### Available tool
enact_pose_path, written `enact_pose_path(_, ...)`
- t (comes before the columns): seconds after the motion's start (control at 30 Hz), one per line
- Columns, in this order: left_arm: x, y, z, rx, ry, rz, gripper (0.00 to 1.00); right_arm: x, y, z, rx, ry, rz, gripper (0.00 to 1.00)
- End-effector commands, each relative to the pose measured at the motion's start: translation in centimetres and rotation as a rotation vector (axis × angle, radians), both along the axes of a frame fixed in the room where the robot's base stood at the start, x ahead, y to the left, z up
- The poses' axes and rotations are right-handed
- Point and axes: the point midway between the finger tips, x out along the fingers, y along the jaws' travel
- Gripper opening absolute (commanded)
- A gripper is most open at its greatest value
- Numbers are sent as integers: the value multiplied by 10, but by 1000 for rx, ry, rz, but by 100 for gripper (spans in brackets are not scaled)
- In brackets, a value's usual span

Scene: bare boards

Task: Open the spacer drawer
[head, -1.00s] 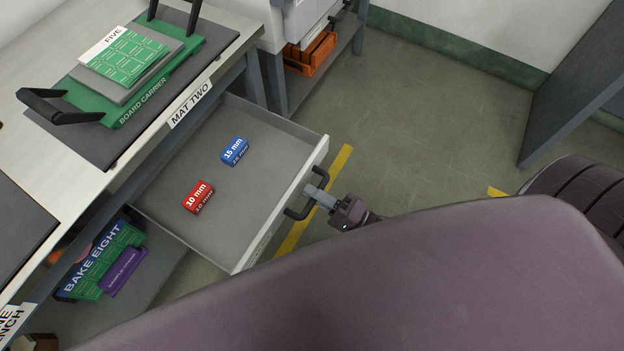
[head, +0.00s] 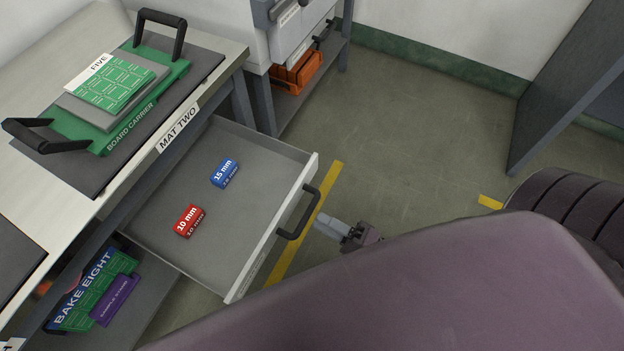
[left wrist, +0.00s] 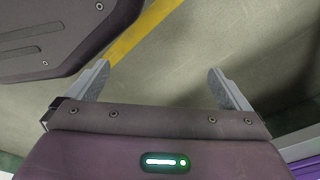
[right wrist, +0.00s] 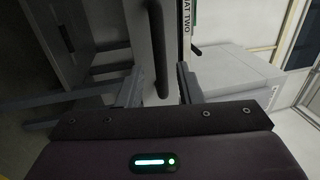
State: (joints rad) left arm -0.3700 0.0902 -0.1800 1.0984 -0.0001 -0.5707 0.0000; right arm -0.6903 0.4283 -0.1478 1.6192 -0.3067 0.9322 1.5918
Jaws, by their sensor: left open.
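The spacer drawer (head: 205,255) is pulled far out from under the bench in the head view. A red 10 mm block (head: 189,221) and a blue 15 mm block (head: 225,172) lie in it. Its dark bar handle (head: 302,214) is on the white front. My right gripper (head: 319,225) is just off the handle, with a small gap. In the right wrist view its fingers (right wrist: 159,86) are spread and empty, and the handle (right wrist: 157,50) lies ahead, between their lines. My left gripper (left wrist: 162,80) is open and empty above the floor; the head view does not show it.
The bench (head: 25,193) holds a green board carrier (head: 130,128) with black handles on a dark mat (head: 95,184). A lower shelf (head: 158,297) holds green and purple packs. An orange crate (head: 298,72) sits at the back. A grey panel (head: 560,90) stands right; floor between is clear.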

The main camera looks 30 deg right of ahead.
Motion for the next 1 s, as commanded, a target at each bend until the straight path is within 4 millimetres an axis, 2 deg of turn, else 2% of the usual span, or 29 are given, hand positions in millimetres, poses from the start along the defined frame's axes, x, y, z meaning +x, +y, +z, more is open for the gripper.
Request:
enact_pose_path(0.1,1,0,0,0,-1,0,100,-14,-10,-4,-1,3,0,32)
enact_pose_path(0.23,2,0,1,0,-2,0,100,-22,-16,-5,0,1,0,32)
enact_pose_path(0.83,-2,1,2,0,3,2,100,-22,-17,-7,-10,2,-5,32)
enact_pose_path(0.93,-6,2,5,2,6,1,100,-18,-22,-24,-110,25,-46,32)
enact_pose_path(1.0,-14,3,8,2,11,0,100,-15,-30,-52,-267,65,-97,32)
